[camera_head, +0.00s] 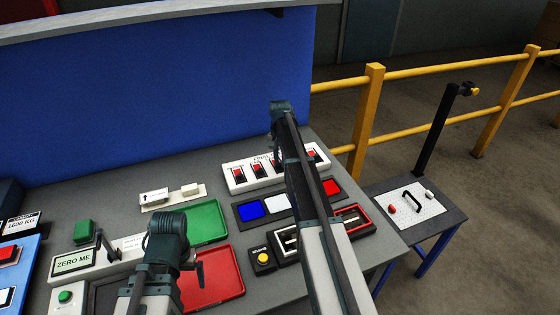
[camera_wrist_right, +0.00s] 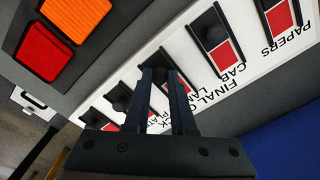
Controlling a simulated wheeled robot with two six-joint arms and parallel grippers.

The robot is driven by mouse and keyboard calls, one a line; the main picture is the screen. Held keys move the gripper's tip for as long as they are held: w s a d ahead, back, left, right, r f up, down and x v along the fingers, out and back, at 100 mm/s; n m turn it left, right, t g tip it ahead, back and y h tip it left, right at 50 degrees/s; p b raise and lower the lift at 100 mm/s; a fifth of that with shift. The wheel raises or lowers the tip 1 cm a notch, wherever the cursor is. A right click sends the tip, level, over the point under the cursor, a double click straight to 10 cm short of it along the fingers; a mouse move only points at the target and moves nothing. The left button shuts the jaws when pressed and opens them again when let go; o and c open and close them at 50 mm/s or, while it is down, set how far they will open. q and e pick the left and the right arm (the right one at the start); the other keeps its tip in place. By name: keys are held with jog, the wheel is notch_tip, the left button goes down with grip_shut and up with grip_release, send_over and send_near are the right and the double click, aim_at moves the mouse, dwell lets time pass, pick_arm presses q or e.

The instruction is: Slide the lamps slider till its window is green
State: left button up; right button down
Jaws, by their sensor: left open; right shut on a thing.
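The white slider panel (camera_head: 232,180) stands at the back of the bench, with a row of black sliders and red windows. In the right wrist view the panel (camera_wrist_right: 190,50) carries labels including PAPERS, CAB and one beginning LA. My right gripper (camera_wrist_right: 163,85) is shut on the black knob of the lamps slider (camera_wrist_right: 160,74), beside that partly hidden label. Red shows in its window between and beside the fingers; no green is visible there. In the head view my right gripper (camera_head: 277,150) reaches down onto the panel. My left gripper (camera_head: 197,269) is open over the red tray.
A green tray (camera_head: 208,220) and a red tray (camera_head: 226,278) lie left of a yellow button box (camera_head: 263,260). Blue, white and red squares (camera_head: 250,211) lie in front of the panel. A ZERO ME box (camera_head: 75,262) stands at left. Yellow railing (camera_head: 366,110) runs behind.

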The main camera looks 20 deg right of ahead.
jog(key=w, duration=0.5)
jog(key=shift+d, duration=0.15)
jog(key=c, duration=0.7)
grip_release()
jog(key=shift+c, duration=0.2)
pick_arm(q)
jog(key=shift+r, duration=0.2)
pick_arm(e)
jog(key=shift+r, duration=0.15)
pick_arm(q)
notch_tip(320, 180, up, 14)
jog(key=p, duration=1.4)
jog(key=shift+f, duration=0.25)
pick_arm(e)
notch_tip(320, 180, up, 14)
jog(key=shift+f, duration=0.2)
